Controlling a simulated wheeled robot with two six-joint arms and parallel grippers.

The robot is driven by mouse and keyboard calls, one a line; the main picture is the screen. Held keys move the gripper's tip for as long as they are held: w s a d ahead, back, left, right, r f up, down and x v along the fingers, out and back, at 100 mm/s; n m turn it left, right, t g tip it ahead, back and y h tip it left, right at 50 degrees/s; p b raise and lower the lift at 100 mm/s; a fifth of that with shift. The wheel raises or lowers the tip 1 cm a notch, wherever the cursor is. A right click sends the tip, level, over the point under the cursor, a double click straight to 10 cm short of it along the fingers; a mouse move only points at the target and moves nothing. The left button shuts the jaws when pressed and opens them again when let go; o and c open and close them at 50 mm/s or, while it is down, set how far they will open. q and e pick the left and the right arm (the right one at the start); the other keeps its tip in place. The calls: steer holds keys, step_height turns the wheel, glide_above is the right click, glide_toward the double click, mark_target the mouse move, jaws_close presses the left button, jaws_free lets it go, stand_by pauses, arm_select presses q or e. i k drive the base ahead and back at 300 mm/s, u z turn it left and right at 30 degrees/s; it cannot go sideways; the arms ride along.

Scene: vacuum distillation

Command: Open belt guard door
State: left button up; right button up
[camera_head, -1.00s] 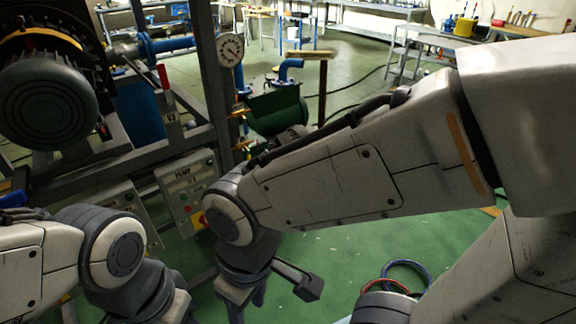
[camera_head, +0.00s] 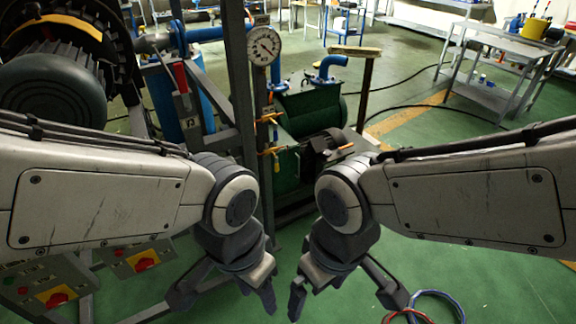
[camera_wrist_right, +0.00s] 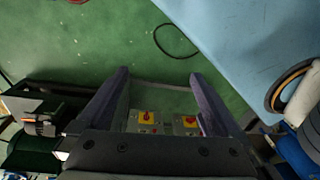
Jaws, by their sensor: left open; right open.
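No belt guard door can be picked out for certain. A dark ribbed wheel housing with a yellow-orange stripe (camera_head: 110,25) stands behind a large motor (camera_head: 50,92) at the upper left. A smaller dark machine part (camera_head: 325,150) sits beside the green tank (camera_head: 310,112) in the middle. My left gripper (camera_head: 257,292) points down at the lower middle, open and empty. My right gripper (camera_head: 317,292) is just right of it, also open and empty. In the right wrist view its two fingers (camera_wrist_right: 157,78) stand wide apart with nothing between them. Neither gripper touches the machinery.
A steel frame post (camera_head: 240,90) with a pressure gauge (camera_head: 263,46) rises behind my arms. Control boxes with red and yellow switches (camera_head: 145,260) are low at the left. A red and blue hose coil (camera_head: 435,300) lies at the lower right.

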mark_target(288, 175)
steer(key=u, duration=0.3)
steer(key=i, duration=1)
steer(key=u, duration=0.05)
